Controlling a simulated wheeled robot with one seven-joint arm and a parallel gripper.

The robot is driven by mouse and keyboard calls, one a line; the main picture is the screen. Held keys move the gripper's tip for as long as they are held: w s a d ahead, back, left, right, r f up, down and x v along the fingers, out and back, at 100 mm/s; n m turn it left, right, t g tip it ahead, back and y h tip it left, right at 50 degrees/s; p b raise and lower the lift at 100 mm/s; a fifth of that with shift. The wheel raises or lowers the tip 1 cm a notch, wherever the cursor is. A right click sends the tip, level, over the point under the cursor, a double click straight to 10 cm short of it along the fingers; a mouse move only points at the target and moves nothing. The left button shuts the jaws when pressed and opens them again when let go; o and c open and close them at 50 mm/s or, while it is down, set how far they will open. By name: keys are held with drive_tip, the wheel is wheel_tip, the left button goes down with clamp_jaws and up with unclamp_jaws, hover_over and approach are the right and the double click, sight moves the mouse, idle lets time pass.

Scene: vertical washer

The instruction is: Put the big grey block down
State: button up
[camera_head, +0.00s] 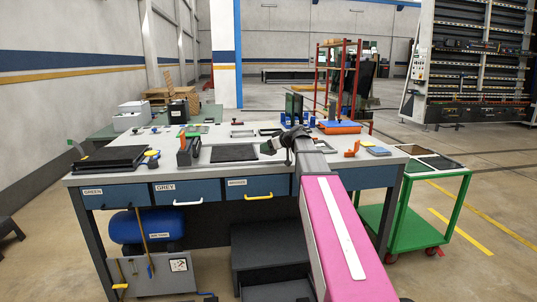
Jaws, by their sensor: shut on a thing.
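My gripper (276,146) is at the end of my pink arm, over the right half of the workbench (220,182). It points to the left and is shut on a small-looking dark piece, taken to be the big grey block. The piece is partly hidden by the gripper, so its outline and any contact with the bench top are unclear. A flat black pad (234,153) lies on the bench just left of my gripper.
An upright dark panel (294,106) stands behind my gripper near blue fixtures. A black tray (112,158) is at the left, with an orange-handled tool (187,150) nearer the middle. A green cart (410,215) stands right of the bench.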

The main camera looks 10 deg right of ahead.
sight(269, 153)
drive_tip(key=shift+f, duration=1.65)
drive_tip(key=shift+f, duration=0.1)
drive_tip(key=o, duration=1)
